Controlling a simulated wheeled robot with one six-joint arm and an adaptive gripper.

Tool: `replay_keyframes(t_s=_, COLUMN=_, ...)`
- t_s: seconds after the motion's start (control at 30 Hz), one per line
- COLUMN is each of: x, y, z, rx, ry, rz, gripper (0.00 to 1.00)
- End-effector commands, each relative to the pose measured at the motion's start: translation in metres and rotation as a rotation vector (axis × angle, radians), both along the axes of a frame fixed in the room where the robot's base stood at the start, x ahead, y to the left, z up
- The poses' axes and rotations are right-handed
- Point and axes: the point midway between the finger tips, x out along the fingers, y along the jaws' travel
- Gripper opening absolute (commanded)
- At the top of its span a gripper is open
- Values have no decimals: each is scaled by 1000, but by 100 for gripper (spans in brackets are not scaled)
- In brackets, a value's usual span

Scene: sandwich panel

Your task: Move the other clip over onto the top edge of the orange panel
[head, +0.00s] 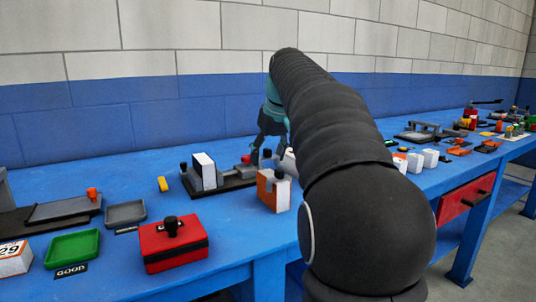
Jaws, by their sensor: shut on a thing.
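The orange panel (267,191) stands upright at the middle of the bench, an orange face against a pale block. A small black clip (279,174) sits at its top edge. My gripper (268,149) is behind and above the panel, pointing down, apart from its top edge. It is shut on a small dark thing (267,154) that is partly hidden and too small to identify surely as the other clip. A pale panel (289,163) stands just behind, partly covered by my arm.
A dark fixture (233,183) holds a white block (204,171), with a red part (245,160) at its right end. A red box (174,245), green tray (73,249) and grey tray (125,213) stand at left. White blocks (415,161) stand right of my arm.

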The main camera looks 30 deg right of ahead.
Motion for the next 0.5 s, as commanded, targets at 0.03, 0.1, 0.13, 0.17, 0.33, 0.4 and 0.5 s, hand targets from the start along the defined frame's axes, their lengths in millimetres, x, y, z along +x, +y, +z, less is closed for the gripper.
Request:
replay_keyframes(t_s=0.03, x=0, y=0, z=-1, rx=0, ry=0, rz=0, gripper=27)
replay_keyframes(t_s=0.1, x=0, y=0, z=-2, rx=0, ry=0, rz=0, gripper=27)
replay_keyframes(t_s=0.13, x=0, y=0, z=-3, rx=0, ry=0, rz=0, gripper=27)
replay_keyframes(t_s=0.17, x=0, y=0, z=-3, rx=0, ry=0, rz=0, gripper=27)
replay_keyframes(t_s=0.33, x=0, y=0, z=-8, rx=0, ry=0, rz=0, gripper=27)
replay_keyframes(t_s=0.4, x=0, y=0, z=-10, rx=0, ry=0, rz=0, gripper=27)
replay_keyframes(t_s=0.5, x=0, y=0, z=-12, rx=0, ry=0, rz=0, gripper=27)
